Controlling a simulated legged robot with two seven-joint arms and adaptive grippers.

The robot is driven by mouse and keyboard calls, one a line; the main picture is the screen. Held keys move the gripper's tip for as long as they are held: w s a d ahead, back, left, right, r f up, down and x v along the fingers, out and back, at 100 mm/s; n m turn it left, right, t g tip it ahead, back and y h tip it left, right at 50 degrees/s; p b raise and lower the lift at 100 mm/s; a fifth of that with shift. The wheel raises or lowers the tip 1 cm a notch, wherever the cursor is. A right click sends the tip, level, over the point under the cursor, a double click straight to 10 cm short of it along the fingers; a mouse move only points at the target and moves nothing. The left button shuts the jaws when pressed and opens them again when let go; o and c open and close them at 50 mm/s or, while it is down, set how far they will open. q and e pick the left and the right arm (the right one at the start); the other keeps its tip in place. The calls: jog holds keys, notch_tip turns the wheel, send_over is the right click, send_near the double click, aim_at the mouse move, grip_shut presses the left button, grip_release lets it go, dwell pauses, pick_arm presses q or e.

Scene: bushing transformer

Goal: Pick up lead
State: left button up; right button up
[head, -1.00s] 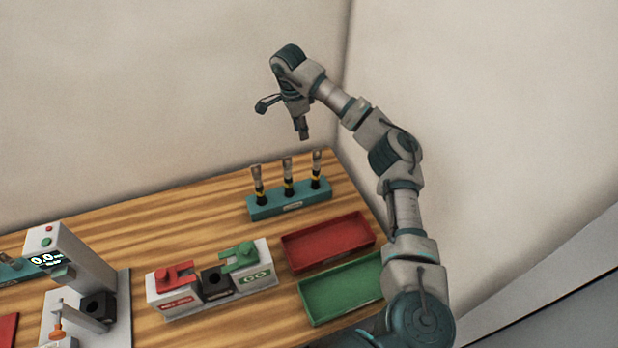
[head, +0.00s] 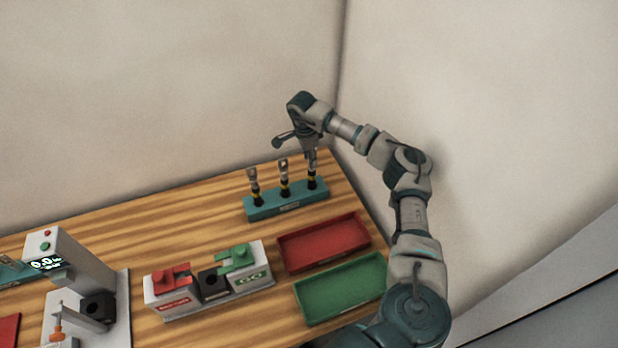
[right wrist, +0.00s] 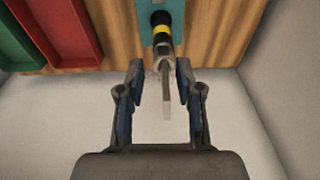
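Three leads with metal tops and black-and-yellow lower parts stand upright in a teal rack (head: 288,207) at the back of the table: the left lead (head: 255,187), the middle lead (head: 285,178) and the right lead (head: 311,184). My right gripper (head: 311,154) is directly above the right lead, at its top. In the right wrist view my right gripper (right wrist: 161,72) is open, with one finger on each side of the right lead's metal end (right wrist: 166,90). Gaps show between fingers and lead. My left gripper is not in view.
A red tray (head: 324,243) and a green tray (head: 341,288) lie in front of the rack. A block with red and green switches (head: 210,281) stands left of them. A device with a display (head: 75,262) stands at far left. Bare wood lies left of the rack.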

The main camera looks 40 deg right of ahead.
jog(key=shift+d+f, duration=0.1)
jog(key=shift+d, duration=0.35)
jog(key=shift+c, duration=0.2)
jog(key=shift+d+f, duration=0.25)
jog(key=shift+d, duration=0.35)
grip_shut()
jog(key=shift+a+r, duration=0.1)
jog(key=shift+a, duration=0.35)
jog(key=shift+w+a+r, duration=0.1)
jog(key=shift+a+r, duration=0.15)
jog(key=shift+a, duration=0.1)
jog(key=r, duration=0.5)
jog(key=d+r+b, duration=0.1)
jog(key=r, duration=0.2)
jog(key=shift+r, duration=0.3)
jog(key=r, duration=0.1)
jog(key=r+p, duration=0.2)
jog(key=shift+a+r, duration=0.25)
jog(key=shift+r, duration=0.05)
pick_arm(q)
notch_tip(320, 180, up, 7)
jog(key=p, duration=0.5)
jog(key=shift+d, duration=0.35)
pick_arm(e)
notch_tip(320, 180, up, 4)
jog(key=shift+d+r, duration=0.1)
jog(key=shift+r, duration=0.15)
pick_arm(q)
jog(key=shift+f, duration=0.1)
